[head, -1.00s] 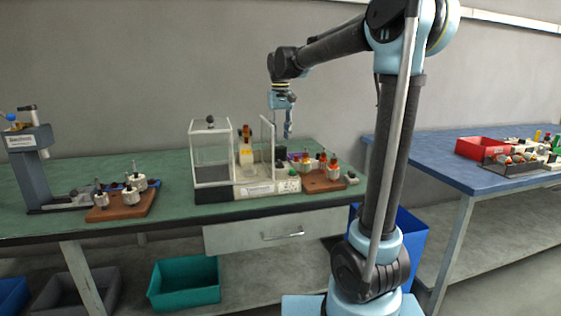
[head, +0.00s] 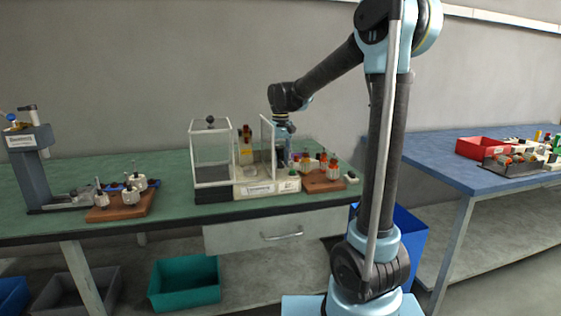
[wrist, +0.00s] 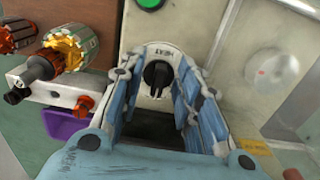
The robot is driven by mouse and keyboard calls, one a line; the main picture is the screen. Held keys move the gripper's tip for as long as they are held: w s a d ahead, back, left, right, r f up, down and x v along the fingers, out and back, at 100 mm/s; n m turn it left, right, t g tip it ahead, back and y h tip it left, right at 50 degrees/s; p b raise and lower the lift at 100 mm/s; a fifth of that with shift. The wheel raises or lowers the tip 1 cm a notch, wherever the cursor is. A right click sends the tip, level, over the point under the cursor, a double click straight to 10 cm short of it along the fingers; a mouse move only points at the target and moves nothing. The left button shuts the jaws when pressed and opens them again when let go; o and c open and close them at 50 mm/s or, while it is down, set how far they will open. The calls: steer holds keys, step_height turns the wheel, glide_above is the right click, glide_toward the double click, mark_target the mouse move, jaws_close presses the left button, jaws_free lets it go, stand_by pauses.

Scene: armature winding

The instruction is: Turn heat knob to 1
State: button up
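The heat knob (wrist: 157,74) is a small black knob on a cream panel, with a "HEAT" label that reads upside down in the wrist view. Its pointer lies roughly along the picture's vertical; the scale marks are too small to read surely. My gripper (wrist: 158,70) is open, with one blue-padded finger on each side of the knob. A gap shows between the knob and each finger.
A clear guard box (head: 211,160) stands left of my gripper. A wooden block (head: 322,184) with copper armatures is close on the right; armatures (wrist: 68,50) also show in the wrist view. A purple bin (wrist: 66,122) is near. A green button (wrist: 150,3) sits beyond the knob.

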jaws_close()
steer(key=n, duration=0.3)
steer(key=shift+w+d+n, duration=0.1)
steer(key=shift+d+n, duration=0.05)
steer(key=shift+n, duration=0.25)
steer(key=n, duration=0.4)
steer(key=shift+w+d+n, duration=0.15)
steer(key=shift+n, duration=0.15)
steer(key=n, duration=0.6)
steer(key=shift+w+d, duration=0.1)
steer(key=shift+w, duration=0.15)
steer(key=n, duration=0.5)
steer(key=shift+w, duration=0.25)
steer(key=shift+n, duration=0.4)
